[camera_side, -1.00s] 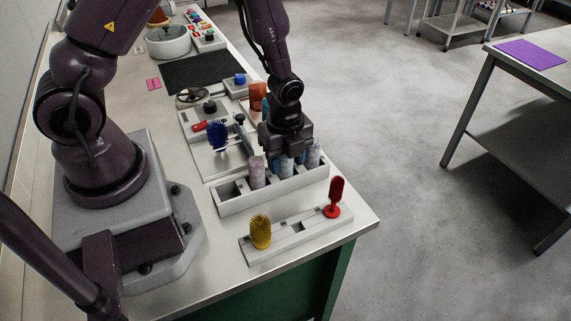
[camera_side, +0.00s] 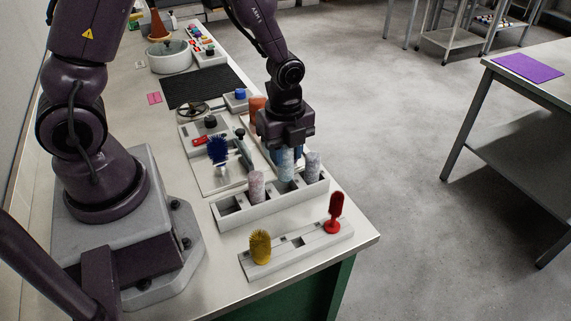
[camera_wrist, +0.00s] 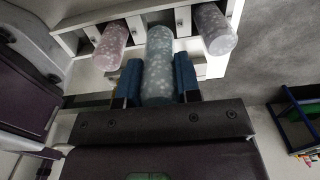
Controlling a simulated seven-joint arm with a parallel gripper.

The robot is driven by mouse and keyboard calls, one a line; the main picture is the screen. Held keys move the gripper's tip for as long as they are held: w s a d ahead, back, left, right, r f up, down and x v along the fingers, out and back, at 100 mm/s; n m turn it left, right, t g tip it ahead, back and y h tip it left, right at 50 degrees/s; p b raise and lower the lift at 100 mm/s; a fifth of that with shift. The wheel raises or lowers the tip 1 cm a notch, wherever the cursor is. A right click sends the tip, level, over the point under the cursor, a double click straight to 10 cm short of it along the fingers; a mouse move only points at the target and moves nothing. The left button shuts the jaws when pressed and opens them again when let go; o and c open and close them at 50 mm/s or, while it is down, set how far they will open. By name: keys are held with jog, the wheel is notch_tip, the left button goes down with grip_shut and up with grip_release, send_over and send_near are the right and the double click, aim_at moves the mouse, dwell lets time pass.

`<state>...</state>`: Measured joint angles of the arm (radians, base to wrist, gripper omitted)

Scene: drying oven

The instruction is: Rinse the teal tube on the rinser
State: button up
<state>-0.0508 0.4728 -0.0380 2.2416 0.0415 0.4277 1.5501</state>
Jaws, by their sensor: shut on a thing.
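The teal tube (camera_side: 287,166), pale blue-green with whitish specks, is upright in my gripper (camera_side: 286,150). My gripper is shut on its upper part. The tube hangs over the middle of the white rack (camera_side: 250,213); I cannot tell whether its lower end is clear of the slot. In the wrist view, the teal tube (camera_wrist: 158,62) stands between the two blue finger pads. A pinkish tube (camera_side: 257,186) and a greyish tube (camera_side: 313,165) stand in the rack on either side. I cannot tell for sure which fixture is the rinser.
A blue brush (camera_side: 218,150) stands behind the rack near a unit with a black knob (camera_side: 210,121). A yellow brush (camera_side: 260,246) and a red brush (camera_side: 334,212) stand in a holder in front. An orange object (camera_side: 257,104) is behind my gripper. A black mat (camera_side: 203,87) lies farther back.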

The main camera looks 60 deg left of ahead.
notch_tip(320, 180, up, 3)
jog(key=shift+f, duration=0.15)
jog(key=w+a+n, duration=0.1)
jog(key=a+n, duration=0.8)
jog(key=a, duration=1.2)
jog(key=shift+s+a+f+n, duration=0.6)
jog(key=shift+s+a+n, duration=1.1)
jog(key=shift+a, duration=1.55)
jog(key=shift+s+a+f+n, duration=0.65)
jog(key=shift+s+a+n, duration=0.65)
jog(key=shift+s+a, duration=1.4)
jog(key=shift+s+a+f+n, duration=0.6)
jog(key=shift+s+a+n, duration=0.85)
jog(key=shift+a, duration=2.35)
jog(key=shift+w, duration=0.1)
